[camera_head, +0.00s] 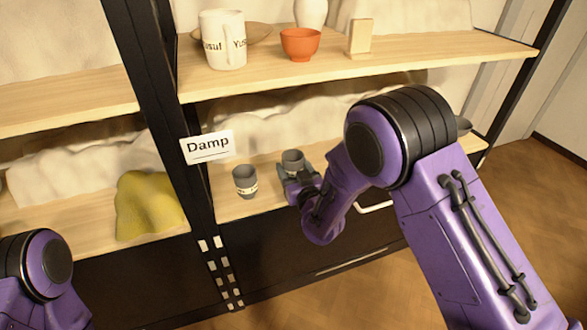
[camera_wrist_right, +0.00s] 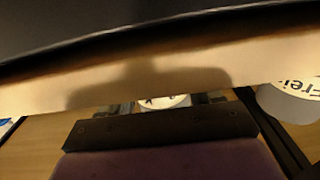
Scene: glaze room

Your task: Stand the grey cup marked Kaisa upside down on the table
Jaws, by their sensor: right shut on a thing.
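A small grey cup (camera_head: 292,157) stands upright at the shelf marked Damp, its dark opening up. My right gripper (camera_head: 296,175) is shut on it from the front and hides its lower part. In the right wrist view the held cup's pale label (camera_wrist_right: 163,102) shows between the fingers, with a K and otherwise cut-off lettering. A second grey cup (camera_head: 245,182) with a pale name band stands upright to the left. The wrist view shows a cup label beginning "Frei" (camera_wrist_right: 295,88) at the right. My left gripper is out of view. No table shows.
The upper shelf (camera_head: 350,69) overhangs and holds a white mug (camera_head: 224,40), an orange bowl (camera_head: 300,44) and a wooden block (camera_head: 360,37). A Damp sign (camera_head: 208,147) hangs on the dark post. A yellow cloth-like lump (camera_head: 148,205) lies left. Open wood floor (camera_head: 535,190) is at right.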

